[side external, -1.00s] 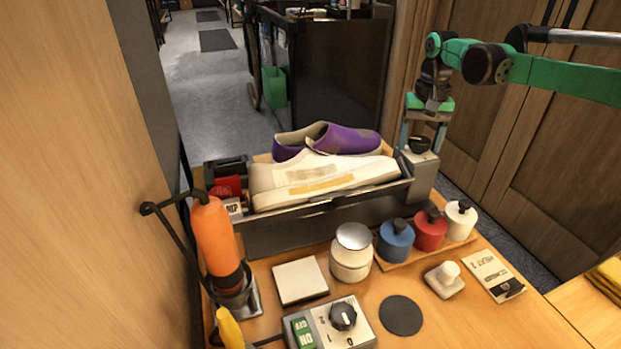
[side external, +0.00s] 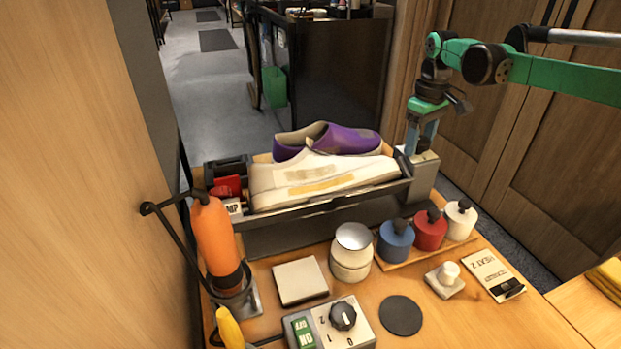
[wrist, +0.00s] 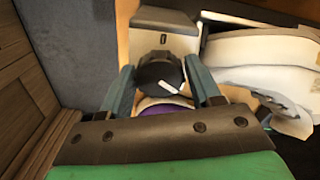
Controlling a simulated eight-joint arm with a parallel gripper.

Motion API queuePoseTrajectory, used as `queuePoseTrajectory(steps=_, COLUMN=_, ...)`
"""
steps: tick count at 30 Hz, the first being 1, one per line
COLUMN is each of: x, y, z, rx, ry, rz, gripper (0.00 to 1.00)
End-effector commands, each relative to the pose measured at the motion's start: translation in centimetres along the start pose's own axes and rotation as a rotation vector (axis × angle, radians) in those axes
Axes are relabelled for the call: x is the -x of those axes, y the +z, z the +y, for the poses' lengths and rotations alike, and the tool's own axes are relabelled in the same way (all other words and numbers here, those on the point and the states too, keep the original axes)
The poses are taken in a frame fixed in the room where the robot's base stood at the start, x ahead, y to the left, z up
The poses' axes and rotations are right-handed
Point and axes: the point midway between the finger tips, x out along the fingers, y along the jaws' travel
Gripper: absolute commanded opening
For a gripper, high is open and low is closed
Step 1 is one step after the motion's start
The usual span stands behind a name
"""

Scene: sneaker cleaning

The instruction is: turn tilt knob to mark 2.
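The tilt knob (wrist: 160,70) is a round black knob with a white pointer line, on a grey box (side external: 425,172) at the right end of the shoe tray (side external: 330,206). In the wrist view the pointer slants toward the lower right. My gripper (wrist: 160,78) has one finger on each side of the knob, close against it, and appears shut on it. In the side view my gripper (side external: 421,140) comes down from above and hides most of the knob. I cannot read mark 2 on the box.
A white shoe (side external: 315,178) and a purple shoe (side external: 350,138) lie in the tray. Blue (side external: 396,240), red (side external: 431,232) and white (side external: 461,220) bottles stand in front. A control box (side external: 330,325) has another black knob. An orange bottle (side external: 215,240) stands left.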

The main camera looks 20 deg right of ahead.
Motion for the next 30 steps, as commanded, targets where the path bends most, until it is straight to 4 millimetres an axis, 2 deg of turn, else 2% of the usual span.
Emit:
queuePoseTrajectory(steps=1, x=0.0, y=0.0, z=0.0, rx=-0.001, ry=0.0, rz=0.0, gripper=0.4)
queuePoseTrajectory(steps=5, x=0.0, y=0.0, z=0.0, rx=-0.002, ry=0.0, rz=0.0, gripper=0.03)
queuePoseTrajectory(steps=8, x=0.0, y=0.0, z=-0.01, rx=-0.027, ry=0.0, rz=0.0, gripper=0.03)
queuePoseTrajectory(steps=16, x=0.0, y=0.0, z=-0.02, rx=-0.335, ry=-0.001, rz=0.0, gripper=0.03)
queuePoseTrajectory(steps=26, x=0.0, y=0.0, z=-0.03, rx=-0.395, ry=-0.001, rz=0.0, gripper=0.03)
queuePoseTrajectory(steps=30, x=0.0, y=0.0, z=-0.04, rx=-0.582, ry=-0.001, rz=-0.001, gripper=0.03)
